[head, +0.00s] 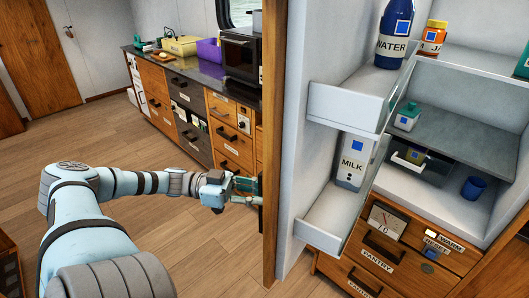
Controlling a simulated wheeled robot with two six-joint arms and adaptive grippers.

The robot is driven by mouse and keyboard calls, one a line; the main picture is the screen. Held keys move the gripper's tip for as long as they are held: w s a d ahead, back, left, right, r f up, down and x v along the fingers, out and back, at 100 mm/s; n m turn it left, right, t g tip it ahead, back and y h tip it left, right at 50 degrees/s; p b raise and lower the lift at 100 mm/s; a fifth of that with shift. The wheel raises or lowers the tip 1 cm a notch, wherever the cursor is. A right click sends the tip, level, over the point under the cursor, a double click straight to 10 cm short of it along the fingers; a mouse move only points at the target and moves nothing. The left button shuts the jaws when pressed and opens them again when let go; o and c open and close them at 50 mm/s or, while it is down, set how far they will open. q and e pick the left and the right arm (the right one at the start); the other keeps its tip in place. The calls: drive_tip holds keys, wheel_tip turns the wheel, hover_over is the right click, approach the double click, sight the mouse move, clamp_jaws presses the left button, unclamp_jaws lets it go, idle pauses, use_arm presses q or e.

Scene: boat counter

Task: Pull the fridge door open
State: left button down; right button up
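The fridge door (295,215) stands swung open, its pale inner face toward the fridge inside and its wooden edge toward me. Its racks hold a blue water bottle (394,35) and a milk carton (352,161). The fridge inside (470,75) is exposed on the right, with a grey shelf. My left gripper (247,190) is on the outer side of the door, close to its edge. Its fingertips are partly hidden by the door, so I cannot tell whether they are open or touch a handle. The door's handle is hidden. My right gripper is out of view.
A blue cup (473,188) and a teal-capped container (408,117) sit inside the fridge. Wooden drawers (385,255) labelled PANTRY are below. A long counter (190,68) with drawers runs behind the door. The wooden floor (90,135) at left is clear.

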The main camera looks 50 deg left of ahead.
use_arm(q)
drive_tip(key=shift+a, duration=0.4)
drive_tip(key=c, duration=1.4)
unclamp_jaws()
drive_tip(key=shift+w, duration=0.1)
